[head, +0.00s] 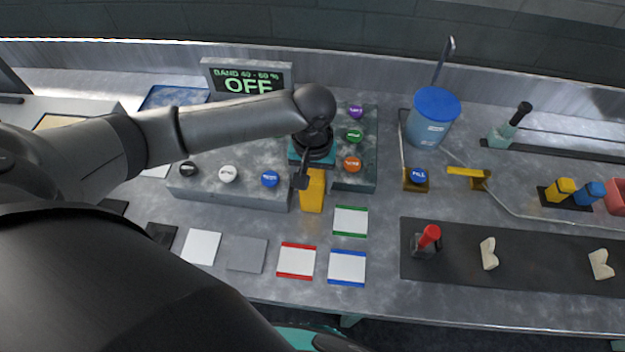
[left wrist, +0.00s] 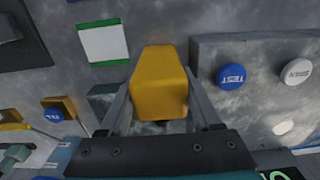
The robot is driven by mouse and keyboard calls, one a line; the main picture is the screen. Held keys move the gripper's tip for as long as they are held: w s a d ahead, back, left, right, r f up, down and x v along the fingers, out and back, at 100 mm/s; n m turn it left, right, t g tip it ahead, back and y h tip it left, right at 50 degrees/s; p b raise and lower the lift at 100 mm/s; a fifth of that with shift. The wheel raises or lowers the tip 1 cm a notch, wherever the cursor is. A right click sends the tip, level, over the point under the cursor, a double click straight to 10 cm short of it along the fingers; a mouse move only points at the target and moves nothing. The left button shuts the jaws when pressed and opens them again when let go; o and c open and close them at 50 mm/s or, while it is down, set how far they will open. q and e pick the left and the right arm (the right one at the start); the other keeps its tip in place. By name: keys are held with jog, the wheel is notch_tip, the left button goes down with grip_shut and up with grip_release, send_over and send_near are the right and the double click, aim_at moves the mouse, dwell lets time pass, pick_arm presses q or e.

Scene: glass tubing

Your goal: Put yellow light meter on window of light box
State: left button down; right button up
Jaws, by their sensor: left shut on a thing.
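The yellow light meter (head: 313,192) is held by my left gripper (head: 303,178), between the grey button boxes in the head view. In the left wrist view the yellow meter (left wrist: 160,80) sits between the two fingers of the left gripper (left wrist: 160,108), which is shut on it. A grey box (head: 225,195) with black, white and blue buttons stands left of the meter. Another grey box (head: 370,180) with purple, green and orange buttons stands right of it. My arm covers part of this area, and I cannot tell which surface is the light box's window. My right gripper is not in view.
A display (head: 248,78) behind reads "BAND 40 - 60 %" and "OFF". Flat tiles lie in front, including a green-edged one (head: 350,221) and a red-edged one (head: 296,261). To the right are a blue-lidded container (head: 433,118) and a dark mat (head: 540,262) with small parts.

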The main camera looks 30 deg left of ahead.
pick_arm(q)
jog(key=shift+c, duration=0.4)
grip_release()
jog(key=shift+f, duration=0.1)
